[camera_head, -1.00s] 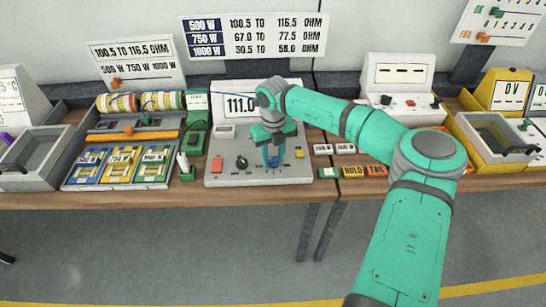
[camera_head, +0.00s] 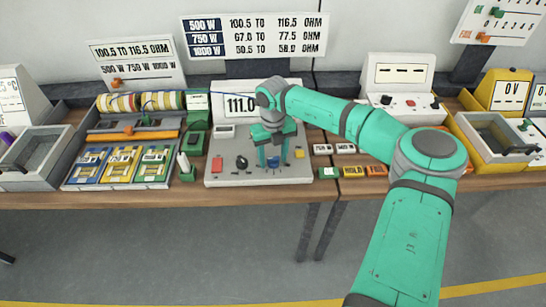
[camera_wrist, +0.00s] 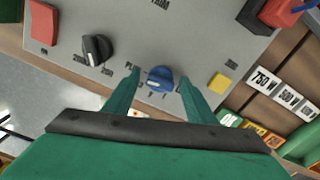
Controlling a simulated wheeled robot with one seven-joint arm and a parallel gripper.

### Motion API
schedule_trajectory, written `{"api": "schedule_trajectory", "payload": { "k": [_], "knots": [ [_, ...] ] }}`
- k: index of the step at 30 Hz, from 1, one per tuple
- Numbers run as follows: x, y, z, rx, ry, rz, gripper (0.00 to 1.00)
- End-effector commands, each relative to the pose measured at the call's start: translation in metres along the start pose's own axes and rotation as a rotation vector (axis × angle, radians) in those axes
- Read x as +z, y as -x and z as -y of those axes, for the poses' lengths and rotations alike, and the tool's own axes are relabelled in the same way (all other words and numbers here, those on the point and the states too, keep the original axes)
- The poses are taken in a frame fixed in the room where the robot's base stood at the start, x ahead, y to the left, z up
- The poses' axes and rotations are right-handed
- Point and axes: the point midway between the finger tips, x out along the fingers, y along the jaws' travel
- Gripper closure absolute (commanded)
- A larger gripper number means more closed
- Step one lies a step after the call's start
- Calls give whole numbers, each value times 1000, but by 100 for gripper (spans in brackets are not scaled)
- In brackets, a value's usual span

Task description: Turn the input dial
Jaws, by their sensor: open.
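The blue dial (camera_wrist: 160,79) sits on the grey panel of the meter, between my gripper's two fingers in the wrist view. It also shows in the head view (camera_head: 273,162), partly covered by the fingers. A black dial (camera_wrist: 97,48) is beside it to the left, also seen in the head view (camera_head: 241,162). Which one is the input dial I cannot read for sure. My gripper (camera_head: 273,160) is open, pointing down over the panel, with fingers (camera_wrist: 158,88) on either side of the blue dial and gaps showing.
The meter's display (camera_head: 238,104) reads 111.0. On its panel are a red button (camera_head: 216,164) and a yellow button (camera_head: 299,154). Label blocks (camera_head: 353,171) lie to the right.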

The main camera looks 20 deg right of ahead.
Motion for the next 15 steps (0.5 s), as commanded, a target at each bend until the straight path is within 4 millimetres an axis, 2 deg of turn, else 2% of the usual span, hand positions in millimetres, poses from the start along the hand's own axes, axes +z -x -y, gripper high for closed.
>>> {"api": "schedule_trajectory", "payload": {
  "k": [5, 15],
  "knots": [
    [1, 10, 1, -1, 0, 2, 49],
    [0, 71, 1, -2, -1, 1, 49]
  ]
}}
